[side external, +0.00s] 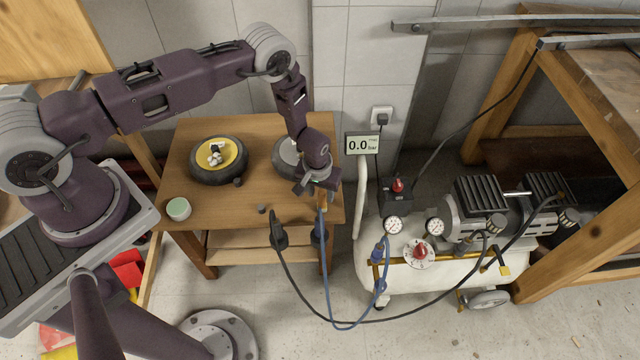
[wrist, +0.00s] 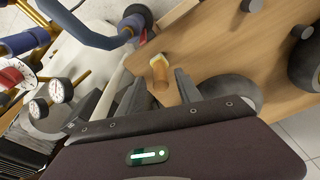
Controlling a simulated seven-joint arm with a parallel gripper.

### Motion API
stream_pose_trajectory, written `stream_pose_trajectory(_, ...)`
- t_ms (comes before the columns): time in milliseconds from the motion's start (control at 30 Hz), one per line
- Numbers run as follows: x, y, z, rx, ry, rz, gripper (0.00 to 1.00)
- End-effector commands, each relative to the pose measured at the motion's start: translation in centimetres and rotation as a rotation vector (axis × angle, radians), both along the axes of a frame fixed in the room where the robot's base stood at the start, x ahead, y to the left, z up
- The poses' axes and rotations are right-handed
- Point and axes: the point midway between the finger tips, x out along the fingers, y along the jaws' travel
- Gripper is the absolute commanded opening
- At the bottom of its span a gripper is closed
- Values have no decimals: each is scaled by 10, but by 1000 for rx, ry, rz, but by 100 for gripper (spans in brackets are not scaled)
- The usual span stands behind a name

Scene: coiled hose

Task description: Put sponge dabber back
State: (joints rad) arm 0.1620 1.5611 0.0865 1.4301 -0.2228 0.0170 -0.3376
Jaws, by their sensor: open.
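The sponge dabber (wrist: 160,76) shows in the wrist view as a short tan cylinder with a pale tip, at the edge of the wooden table. It lies in the gap between the two fingertips of my gripper (wrist: 158,92); I cannot tell whether either finger touches it. In the side view my gripper (side external: 312,188) is open, low over the right front of the table, and the dabber (side external: 321,204) is a small tan patch just below it, partly hidden. A small round pot (side external: 179,208) with a pale green top stands at the table's left front.
A tyre with a yellow hub (side external: 218,160) lies on the table (side external: 205,125); a grey round thing (side external: 285,158) is behind my gripper. Small dark caps (side external: 262,209) lie near the front. A compressor (side external: 400,268) stands right.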

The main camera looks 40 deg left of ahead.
Motion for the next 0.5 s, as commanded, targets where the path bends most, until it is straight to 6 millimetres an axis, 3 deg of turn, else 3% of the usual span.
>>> stream_pose_trajectory(100, -4, -2, 30, -1, -1, 0, 42)
stream_pose_trajectory(233, -8, -4, 55, -1, -1, 0, 42)
stream_pose_trajectory(500, -11, -4, 73, -1, 1, 1, 42)
